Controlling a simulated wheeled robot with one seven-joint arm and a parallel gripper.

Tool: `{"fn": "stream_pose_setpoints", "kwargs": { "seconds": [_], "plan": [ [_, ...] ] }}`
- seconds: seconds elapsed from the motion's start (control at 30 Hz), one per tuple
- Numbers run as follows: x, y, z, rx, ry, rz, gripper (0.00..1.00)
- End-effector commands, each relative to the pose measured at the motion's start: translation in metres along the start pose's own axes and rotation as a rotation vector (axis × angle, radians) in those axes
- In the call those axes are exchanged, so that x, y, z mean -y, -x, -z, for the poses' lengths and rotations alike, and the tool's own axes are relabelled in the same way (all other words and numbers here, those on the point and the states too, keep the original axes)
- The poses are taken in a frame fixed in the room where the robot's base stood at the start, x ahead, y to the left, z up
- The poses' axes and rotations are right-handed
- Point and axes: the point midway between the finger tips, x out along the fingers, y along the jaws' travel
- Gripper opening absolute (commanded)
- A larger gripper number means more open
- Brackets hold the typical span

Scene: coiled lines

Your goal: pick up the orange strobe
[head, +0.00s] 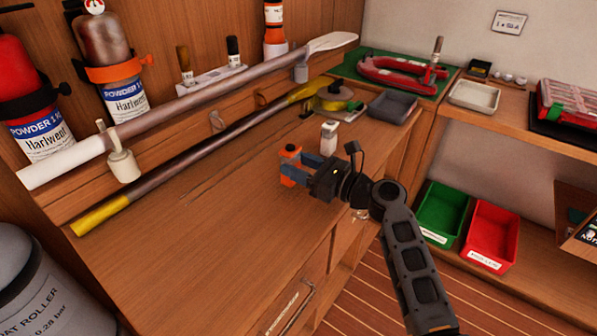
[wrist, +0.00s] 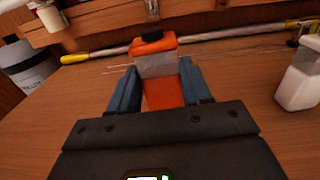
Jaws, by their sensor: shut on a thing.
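The orange strobe (head: 292,168) is at the right part of the wooden bench top in the head view. It has an orange body, a clear middle band and an orange cap with a dark knob. My gripper (head: 298,168) reaches it from the right, with its blue fingers on either side. In the wrist view the strobe (wrist: 157,70) stands between the two fingers of my gripper (wrist: 155,90), which is shut on it. I cannot tell whether its base touches the bench.
A white bottle (head: 328,138) stands close behind my gripper; it also shows at the right of the wrist view (wrist: 300,80). A yellow-ended pole (head: 190,160) lies along the back. Green (head: 443,212) and red (head: 490,235) bins sit lower right. The front bench top is clear.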

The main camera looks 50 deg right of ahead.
Motion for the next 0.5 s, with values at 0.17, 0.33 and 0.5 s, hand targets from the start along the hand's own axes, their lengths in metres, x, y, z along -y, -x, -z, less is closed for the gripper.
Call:
{"fn": "stream_pose_setpoints", "kwargs": {
  "seconds": [0.17, 0.33, 0.5],
  "plan": [
    [0.02, 0.013, -0.03, 0.003, 0.005, 0.005, 0.15],
    [0.052, 0.034, -0.053, 0.003, 0.005, 0.005, 0.15],
    [0.077, 0.051, -0.071, 0.002, 0.004, 0.003, 0.15]
  ]
}}
